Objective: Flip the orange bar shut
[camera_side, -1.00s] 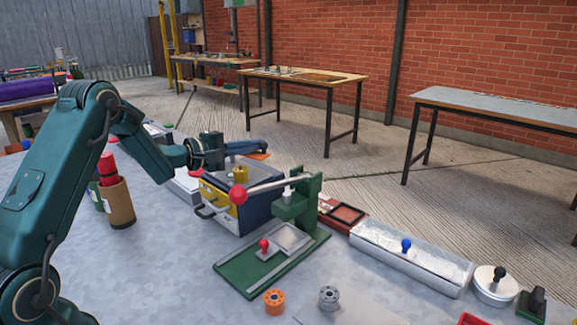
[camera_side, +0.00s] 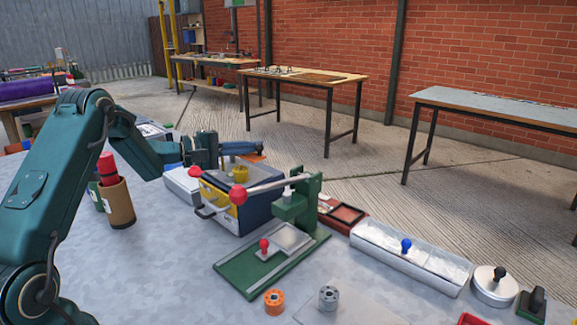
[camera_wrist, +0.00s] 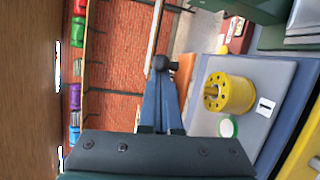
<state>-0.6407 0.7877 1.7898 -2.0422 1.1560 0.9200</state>
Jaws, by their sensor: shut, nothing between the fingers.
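A flat orange piece (camera_side: 256,158), perhaps the orange bar, shows just behind and below my gripper (camera_side: 262,146) in the side view. The arm partly covers it, and I cannot tell whether it stands open or shut. In the wrist view an orange patch (camera_wrist: 184,74) lies just right of the fingertips. My gripper has blue fingers pressed together, with nothing between them. It is level above the far side of the blue and yellow box (camera_side: 246,213). I cannot tell whether it touches the orange piece.
A yellow knob (camera_side: 239,174) stands on the box top. In front is a green press (camera_side: 232,267) with a red-balled lever (camera_side: 238,194). A silver tray (camera_side: 400,254) with a blue knob lies right. A brown canister (camera_side: 118,203) stands left.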

